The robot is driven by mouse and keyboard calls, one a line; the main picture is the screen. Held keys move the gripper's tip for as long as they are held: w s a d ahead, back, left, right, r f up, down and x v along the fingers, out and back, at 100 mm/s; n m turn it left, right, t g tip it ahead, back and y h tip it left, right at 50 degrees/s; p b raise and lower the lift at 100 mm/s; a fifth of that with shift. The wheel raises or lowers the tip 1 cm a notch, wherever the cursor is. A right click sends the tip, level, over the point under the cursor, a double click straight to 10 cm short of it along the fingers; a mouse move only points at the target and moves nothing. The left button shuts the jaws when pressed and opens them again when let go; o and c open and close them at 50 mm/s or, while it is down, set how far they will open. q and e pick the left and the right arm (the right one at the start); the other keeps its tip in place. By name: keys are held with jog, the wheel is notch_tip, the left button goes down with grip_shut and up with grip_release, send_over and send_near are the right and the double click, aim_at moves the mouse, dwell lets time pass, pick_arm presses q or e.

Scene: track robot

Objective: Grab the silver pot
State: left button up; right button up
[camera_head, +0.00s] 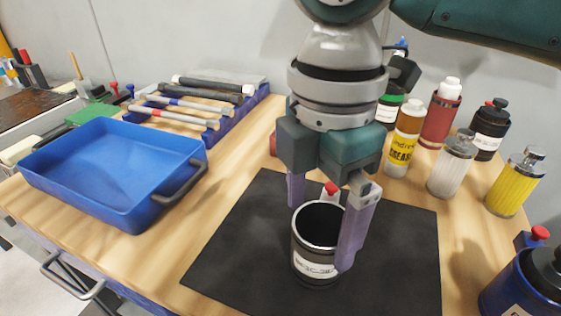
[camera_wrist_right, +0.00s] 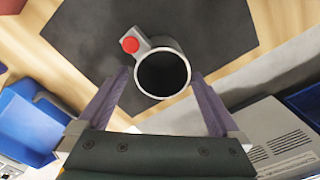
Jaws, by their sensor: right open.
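A pot (camera_head: 313,262) with a bright metal rim, dark outer wall, white label and red-topped handle stands upright and open on a black mat (camera_head: 235,245). My right gripper (camera_head: 321,234) points down over it, open, with one purple finger on each side. In the head view the right finger hides part of the pot's wall. In the right wrist view the pot's dark round mouth (camera_wrist_right: 162,76) lies between the fingertips (camera_wrist_right: 160,74), its red handle button to the upper left. I cannot tell whether either finger touches it. My left gripper is not in view.
A blue tray (camera_head: 110,160) stands on the left of the wooden table, with a rack of hammers (camera_head: 185,105) behind. Several bottles, including a grey shaker (camera_head: 450,172) and a yellow one (camera_head: 512,190), stand on the right. A blue container (camera_head: 520,290) is at the front right.

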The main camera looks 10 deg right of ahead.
aim_at(325, 241)
jog(key=f, duration=0.2)
jog(key=d+f, duration=0.1)
jog(key=f, duration=0.1)
jog(key=shift+d+f+b, duration=0.1)
jog(key=shift+f+b, duration=0.2)
jog(key=shift+b, duration=0.05)
jog(key=shift+f, duration=0.5)
jog(key=c, duration=1.3)
